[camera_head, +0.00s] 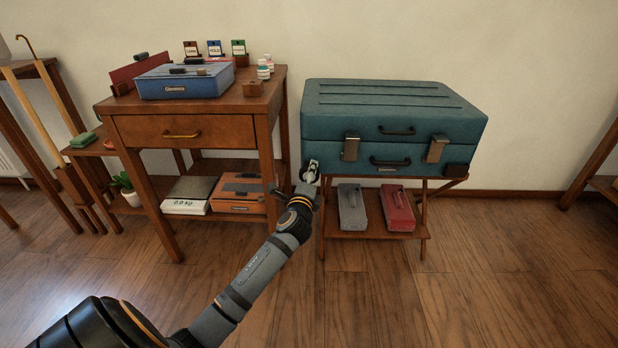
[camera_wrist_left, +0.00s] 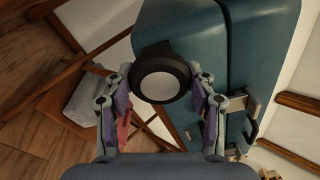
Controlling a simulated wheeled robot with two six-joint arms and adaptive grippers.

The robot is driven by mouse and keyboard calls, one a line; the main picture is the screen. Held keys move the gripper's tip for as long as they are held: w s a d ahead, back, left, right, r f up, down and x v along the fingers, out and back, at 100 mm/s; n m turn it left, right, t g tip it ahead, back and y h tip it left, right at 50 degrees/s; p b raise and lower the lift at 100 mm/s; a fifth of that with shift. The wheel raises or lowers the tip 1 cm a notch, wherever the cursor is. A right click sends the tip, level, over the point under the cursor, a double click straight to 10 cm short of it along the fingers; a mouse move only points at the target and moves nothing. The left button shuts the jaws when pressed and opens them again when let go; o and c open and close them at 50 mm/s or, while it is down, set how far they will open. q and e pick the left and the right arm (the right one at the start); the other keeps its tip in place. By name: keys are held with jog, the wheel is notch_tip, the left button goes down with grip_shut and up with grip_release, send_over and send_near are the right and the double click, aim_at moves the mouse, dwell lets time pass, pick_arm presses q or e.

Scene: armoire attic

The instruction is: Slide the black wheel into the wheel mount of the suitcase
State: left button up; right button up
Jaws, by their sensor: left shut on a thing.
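The teal suitcase (camera_head: 395,105) lies flat on a wooden rack, its handles and latches facing me. It also fills the upper right of the left wrist view (camera_wrist_left: 262,45). My left gripper (camera_head: 309,174) is at the suitcase's lower left front corner. In the left wrist view the gripper (camera_wrist_left: 160,78) is shut on the black wheel (camera_wrist_left: 160,85), which has a grey hub. A dark block (camera_wrist_left: 151,50), perhaps the wheel mount, shows right behind the wheel. I cannot tell whether the wheel sits in it. A black corner piece (camera_head: 456,169) is at the suitcase's lower right. My right gripper is out of view.
A grey box (camera_head: 351,208) and a red box (camera_head: 397,209) lie on the rack's lower shelf (camera_head: 375,233). A wooden table (camera_head: 185,131) stands to the left, with a blue case (camera_head: 185,83) and small items on top. The floor in front is clear.

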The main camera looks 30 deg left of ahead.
pick_arm(q)
jog(key=shift+w, duration=0.1)
jog(key=o, duration=1.2)
jog(key=v, duration=1.2)
